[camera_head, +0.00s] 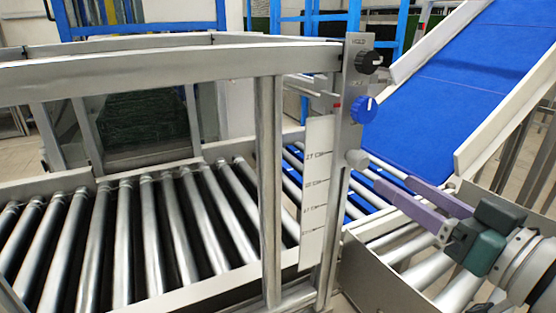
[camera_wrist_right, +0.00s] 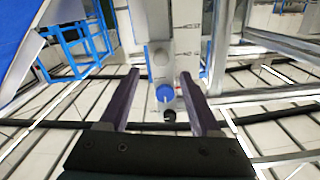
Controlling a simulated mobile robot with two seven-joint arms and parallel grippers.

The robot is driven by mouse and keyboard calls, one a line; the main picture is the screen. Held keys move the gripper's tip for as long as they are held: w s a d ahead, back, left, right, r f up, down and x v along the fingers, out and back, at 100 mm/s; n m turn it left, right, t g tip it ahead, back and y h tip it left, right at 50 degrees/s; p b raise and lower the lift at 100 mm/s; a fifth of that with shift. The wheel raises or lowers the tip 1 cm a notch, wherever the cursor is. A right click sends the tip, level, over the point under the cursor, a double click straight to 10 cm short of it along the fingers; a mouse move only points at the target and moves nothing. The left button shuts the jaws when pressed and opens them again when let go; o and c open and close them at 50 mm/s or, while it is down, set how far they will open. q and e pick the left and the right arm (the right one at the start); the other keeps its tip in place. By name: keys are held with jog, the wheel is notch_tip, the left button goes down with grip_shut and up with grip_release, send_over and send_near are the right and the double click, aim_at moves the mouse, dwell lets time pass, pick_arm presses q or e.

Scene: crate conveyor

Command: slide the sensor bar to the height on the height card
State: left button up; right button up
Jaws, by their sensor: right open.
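My right gripper (camera_head: 392,182) is at the right in the head view, its purple fingers apart and empty, pointing left toward a grey round knob (camera_head: 357,158) on an upright metal post. In the right wrist view the open fingers (camera_wrist_right: 158,82) frame the post's plate, with the grey knob (camera_wrist_right: 160,57) and a blue knob (camera_wrist_right: 165,93) between them in the picture. A white scale strip (camera_head: 315,195) with height marks hangs beside the post. A short grey bar (camera_head: 312,92) near a red mark at its top may be the sensor bar; I cannot tell for sure. I cannot make out a separate height card.
A black knob (camera_head: 368,61) and the blue knob (camera_head: 363,110) stick out of the post above the grey one. A roller conveyor (camera_head: 125,240) lies behind a metal rail (camera_head: 170,62) at left. A blue belt (camera_head: 465,85) slopes up at right. A metal side wall (camera_head: 385,285) lies below the gripper.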

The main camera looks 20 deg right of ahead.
aim_at(364, 164)
jog(key=w, duration=0.8)
jog(key=shift+w+a, duration=0.25)
jog(key=shift+a, duration=0.15)
grip_shut()
dwell(1.0)
